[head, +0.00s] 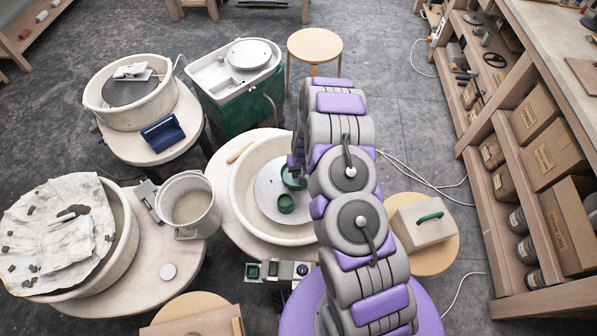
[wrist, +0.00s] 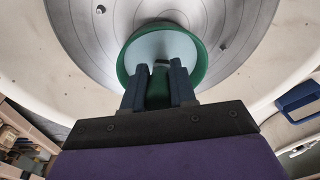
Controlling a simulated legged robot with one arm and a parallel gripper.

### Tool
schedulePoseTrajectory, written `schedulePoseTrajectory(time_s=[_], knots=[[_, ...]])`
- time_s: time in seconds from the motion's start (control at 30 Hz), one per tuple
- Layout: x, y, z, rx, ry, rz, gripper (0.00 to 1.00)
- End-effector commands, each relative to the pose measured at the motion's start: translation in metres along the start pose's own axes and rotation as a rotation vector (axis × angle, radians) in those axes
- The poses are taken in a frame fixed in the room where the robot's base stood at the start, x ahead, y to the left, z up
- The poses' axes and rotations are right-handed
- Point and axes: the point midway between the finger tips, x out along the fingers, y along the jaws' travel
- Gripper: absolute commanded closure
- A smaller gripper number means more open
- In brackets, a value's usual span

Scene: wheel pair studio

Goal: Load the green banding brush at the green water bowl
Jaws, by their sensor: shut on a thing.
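My gripper (wrist: 160,80) is shut on a green piece, the green banding brush (wrist: 159,88), in the wrist view. Only part of the brush shows between the two dark blue fingers; its tip is hard to make out. The green water bowl (wrist: 123,68) is right beyond the fingertips, with pale water inside. The fingertips overlap the bowl's near side in the picture; I cannot tell whether the brush touches the water. In the head view a green bowl (head: 292,178) shows partly behind my arm, and my gripper is mostly hidden there.
A white bucket (head: 188,204) stands left. Shelves with boxes (head: 533,110) line the right.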

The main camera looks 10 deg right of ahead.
Motion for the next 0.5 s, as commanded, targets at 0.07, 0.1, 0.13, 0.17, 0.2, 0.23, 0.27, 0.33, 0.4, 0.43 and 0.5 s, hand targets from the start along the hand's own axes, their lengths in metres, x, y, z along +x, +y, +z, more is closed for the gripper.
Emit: schedulePoseTrajectory(time_s=[0.07, 0.1, 0.13, 0.17, 0.2, 0.23, 0.27, 0.33, 0.4, 0.43, 0.5], knots=[[0.001, 0.0, 0.001, 0.0, -0.002, 0.0, 1.0], [0.001, 0.0, 0.001, 0.0, -0.002, 0.0, 1.0], [0.001, 0.0, 0.001, 0.0, -0.002, 0.0, 1.0], [0.001, 0.0, 0.001, 0.0, -0.002, 0.0, 1.0], [0.001, 0.0, 0.001, 0.0, -0.002, 0.0, 1.0], [0.001, 0.0, 0.001, 0.0, -0.003, 0.0, 1.0], [0.001, 0.0, 0.001, 0.0, -0.003, 0.0, 1.0], [-0.001, 0.0, 0.001, 0.0, -0.003, 0.0, 1.0], [-0.004, 0.0, 0.0, 0.0, -0.003, 0.0, 1.0], [-0.006, -0.001, 0.0, 0.0, -0.002, 0.0, 1.0], [-0.012, -0.001, 0.0, 0.001, -0.002, 0.0, 1.0]])
